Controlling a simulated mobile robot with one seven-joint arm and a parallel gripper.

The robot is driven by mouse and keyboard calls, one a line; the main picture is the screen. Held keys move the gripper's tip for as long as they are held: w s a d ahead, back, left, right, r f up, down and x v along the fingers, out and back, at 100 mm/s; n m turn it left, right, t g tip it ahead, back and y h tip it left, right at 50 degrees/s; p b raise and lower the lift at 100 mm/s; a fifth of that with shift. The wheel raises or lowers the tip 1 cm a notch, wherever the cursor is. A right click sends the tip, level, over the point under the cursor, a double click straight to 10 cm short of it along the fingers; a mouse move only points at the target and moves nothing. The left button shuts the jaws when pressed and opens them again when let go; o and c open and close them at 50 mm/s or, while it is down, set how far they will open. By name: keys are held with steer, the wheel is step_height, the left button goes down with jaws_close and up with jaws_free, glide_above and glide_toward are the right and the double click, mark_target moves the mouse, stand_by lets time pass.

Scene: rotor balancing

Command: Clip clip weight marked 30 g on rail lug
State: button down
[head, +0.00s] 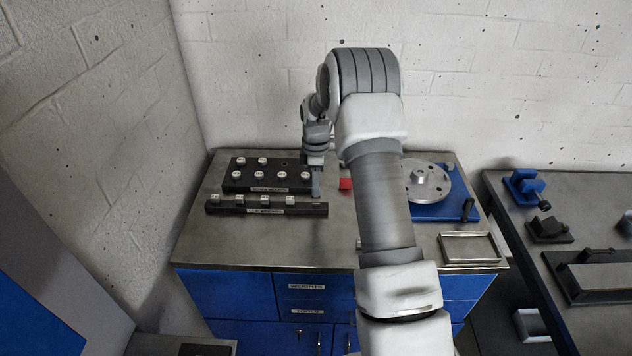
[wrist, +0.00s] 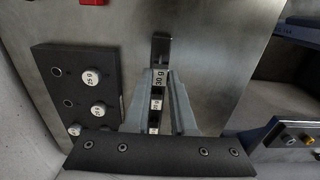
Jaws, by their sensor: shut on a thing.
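The clip weight marked 30 g (wrist: 159,78) shows its white label between the fingers of my gripper (wrist: 160,103) in the wrist view. My gripper is shut on it. In the head view my gripper (head: 316,187) points down at the right end of the dark clip-weight rail (head: 235,209). The fingers hide the weight there. The rail's bare end (wrist: 161,48) shows beyond the weight in the wrist view. I cannot tell whether the weight touches the rail. A grey rotor disc (head: 428,184) sits on a blue base (head: 440,212) right of my arm. I cannot make out the rail lug.
A dark block (head: 236,184) with several round weights stands behind the rail; it also shows in the wrist view (wrist: 52,64). A red object (head: 345,184) is just right of my gripper. A shallow metal tray (head: 470,262) lies front right. The bench front (head: 280,250) is clear.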

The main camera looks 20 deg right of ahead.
steer(key=shift+f+b, duration=0.45)
steer(key=shift+f, duration=0.7)
steer(key=shift+f+b, duration=0.8)
steer(key=c, duration=0.7)
jaws_free()
steer(key=shift+c, duration=0.6)
steer(key=shift+r, duration=0.1)
steer(key=shift+r+p, duration=1.7)
steer(key=shift+r, duration=1.25)
steer(key=shift+r, duration=0.1)
